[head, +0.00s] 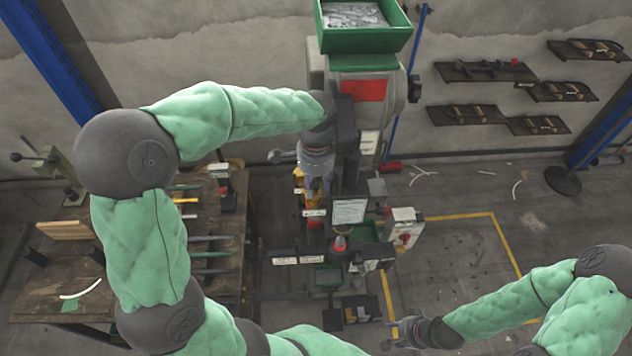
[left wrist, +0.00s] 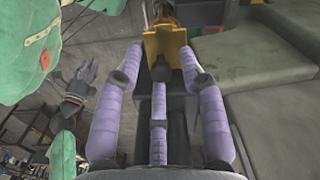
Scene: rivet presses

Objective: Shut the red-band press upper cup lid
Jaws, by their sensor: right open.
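The press with the red band (head: 365,90) stands at the back centre, below a green hopper (head: 362,40). A yellow part (head: 298,180) shows low on its front, beside my left gripper (head: 318,185). I cannot make out an upper cup lid for certain. In the left wrist view, my left gripper (left wrist: 162,55) has its purple fingers spread, with a yellow part (left wrist: 165,42) beyond and between the tips. I cannot tell if they touch. My right gripper (head: 398,336) is open and empty at the lower right, away from the press.
A wooden bench (head: 60,265) with tools stands at the left. A grey-white box with a red mark (head: 404,230) stands right of the press. Wall shelves (head: 485,72) hang at the back right. The floor inside the yellow line (head: 460,216) is mostly clear.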

